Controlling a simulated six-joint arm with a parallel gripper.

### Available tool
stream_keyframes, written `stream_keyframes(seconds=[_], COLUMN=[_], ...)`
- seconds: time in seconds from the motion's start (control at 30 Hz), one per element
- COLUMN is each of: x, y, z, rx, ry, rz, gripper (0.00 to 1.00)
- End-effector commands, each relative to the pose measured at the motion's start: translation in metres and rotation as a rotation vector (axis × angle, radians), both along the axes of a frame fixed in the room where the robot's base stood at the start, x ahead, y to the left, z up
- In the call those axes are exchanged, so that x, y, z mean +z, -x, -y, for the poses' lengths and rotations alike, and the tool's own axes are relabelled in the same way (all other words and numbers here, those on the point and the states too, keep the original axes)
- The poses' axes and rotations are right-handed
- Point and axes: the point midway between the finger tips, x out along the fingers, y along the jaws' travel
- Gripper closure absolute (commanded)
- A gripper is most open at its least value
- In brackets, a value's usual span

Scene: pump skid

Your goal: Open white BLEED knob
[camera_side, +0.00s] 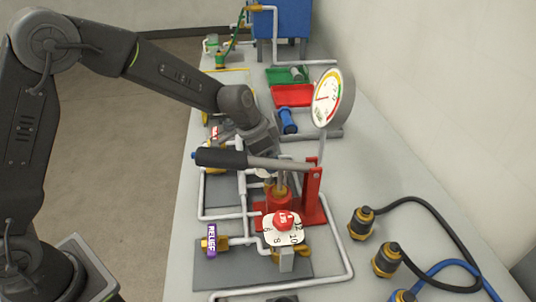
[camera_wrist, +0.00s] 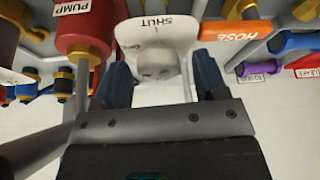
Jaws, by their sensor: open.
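In the wrist view a pale, rounded knob (camera_wrist: 158,66) sits in front of a white plate (camera_wrist: 152,34) marked SHUT, which reads upside down. No BLEED label is legible. My gripper (camera_wrist: 164,74) is open, with one dark blue finger on each side of the knob. I cannot tell whether either finger touches it. In the side view my gripper (camera_side: 262,148) points down behind the pump lever. A small whitish piece (camera_side: 262,174) shows below it, too small to identify; the knob is otherwise hidden there.
The pump lever (camera_side: 250,160) and red stand (camera_side: 313,195) are close to my gripper. A white numbered dial with a red knob (camera_side: 283,220) stands nearer the camera. A gauge (camera_side: 327,98) rises behind. The wrist view shows a red PUMP body (camera_wrist: 84,32) and orange HOSE label (camera_wrist: 234,29).

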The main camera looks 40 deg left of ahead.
Motion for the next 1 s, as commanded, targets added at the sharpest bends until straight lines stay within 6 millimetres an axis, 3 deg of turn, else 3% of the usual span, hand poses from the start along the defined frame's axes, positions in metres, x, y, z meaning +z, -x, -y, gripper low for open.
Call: stream_keyframes(seconds=[0.13, 0.6, 1.0], x=[0.0002, 0.0005, 0.0006], y=[0.0, 0.0001, 0.0008], z=[0.0001, 0.0, 0.0013], rx=[0.0, 0.0, 0.159], ry=[0.0, 0.0, -0.001], rz=[0.0, 0.0, -0.001], gripper=[0.35, 0.8, 0.82])
